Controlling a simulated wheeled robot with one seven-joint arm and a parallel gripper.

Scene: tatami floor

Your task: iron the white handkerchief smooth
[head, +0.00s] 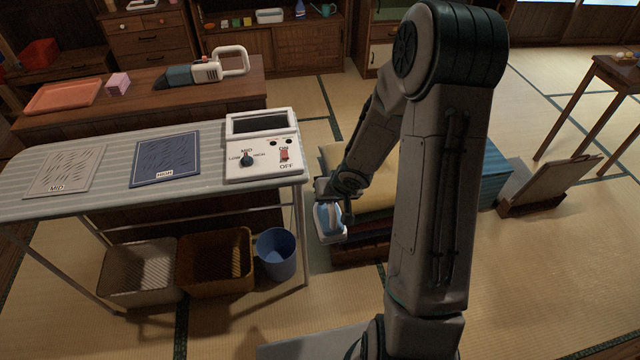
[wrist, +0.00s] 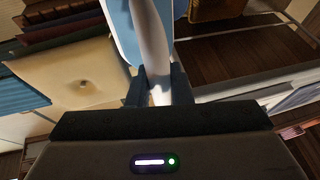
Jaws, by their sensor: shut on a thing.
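The white handkerchief (head: 66,170) lies on the left part of the ironing board (head: 215,192), covered in dark crease marks, with a "MID" label. A navy cloth (head: 166,158) marked "HIGH" lies to its right, also creased. A white control box (head: 262,146) on the board's right end has a LOW/MID/HIGH knob (head: 247,160) and a red ON/OFF switch (head: 284,155); their settings are too small to tell. My gripper (head: 338,200) is shut on the pale handle of a blue-and-white iron (head: 329,222), right of the board and below its top. The wrist view also shows the iron (wrist: 123,32).
Stacked cushions (head: 376,196) stand close behind the iron. Two baskets (head: 214,265) and a blue bin (head: 276,254) sit under the board. A low table (head: 135,93) behind holds a handheld vacuum (head: 206,69) and an orange tray (head: 64,96). Open tatami lies at right.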

